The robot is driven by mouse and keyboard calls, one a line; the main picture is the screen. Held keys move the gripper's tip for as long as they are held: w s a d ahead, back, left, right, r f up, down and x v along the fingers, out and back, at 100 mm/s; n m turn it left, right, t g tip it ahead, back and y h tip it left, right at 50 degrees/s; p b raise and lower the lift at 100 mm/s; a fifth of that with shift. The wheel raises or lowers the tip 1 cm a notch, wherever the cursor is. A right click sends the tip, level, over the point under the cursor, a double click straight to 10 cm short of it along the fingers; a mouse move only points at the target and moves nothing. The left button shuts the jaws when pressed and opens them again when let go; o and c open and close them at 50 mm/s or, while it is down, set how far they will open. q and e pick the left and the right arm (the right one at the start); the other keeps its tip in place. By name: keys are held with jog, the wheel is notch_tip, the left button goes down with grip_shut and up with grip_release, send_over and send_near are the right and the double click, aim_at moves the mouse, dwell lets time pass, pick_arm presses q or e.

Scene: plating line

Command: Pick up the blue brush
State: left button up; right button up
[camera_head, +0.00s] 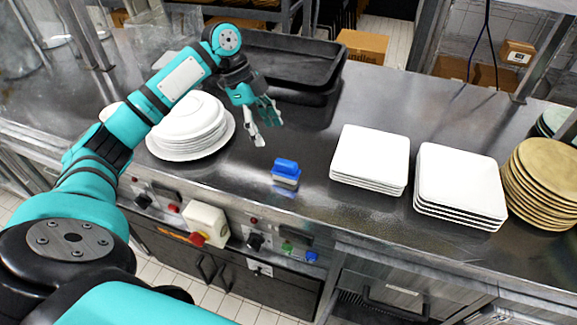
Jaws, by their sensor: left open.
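The blue brush (286,170) has a blue top and a pale lower part. It sits on the steel counter (310,105) near its front edge, between the round white plates and the square white plates. My left gripper (266,132) is open and empty, with its fingers pointing down. It is above the counter, behind the brush and a little to its left, and apart from it. My right gripper is not in view.
Round white plates (190,125) are stacked left of the brush. Two stacks of square white plates (371,155) (460,182) and tan plates (545,180) stand to the right. Black trays (290,60) lie behind the gripper. Knobs line the counter's front.

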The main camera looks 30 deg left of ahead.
aim_at(282, 161)
pick_arm(q)
jog(key=p+x, duration=0.1)
jog(key=x, duration=0.4)
jog(key=shift+d+f, duration=0.2)
jog(key=shift+f, duration=0.1)
jog(key=x, duration=0.2)
jog(key=shift+f, duration=0.25)
jog(key=shift+d+f+p, duration=0.2)
jog(key=shift+p, duration=0.2)
jog(key=p+x, duration=0.1)
jog(key=x, duration=0.3)
jog(key=shift+w+d+f+p, duration=0.1)
jog(key=shift+d+f+p, duration=0.05)
jog(key=shift+p, duration=0.2)
jog(key=shift+f, duration=0.2)
jog(key=c, duration=1.3)
jog(key=shift+o, duration=0.2)
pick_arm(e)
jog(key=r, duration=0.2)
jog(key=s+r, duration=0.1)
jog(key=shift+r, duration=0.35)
pick_arm(q)
jog(key=shift+r, duration=0.1)
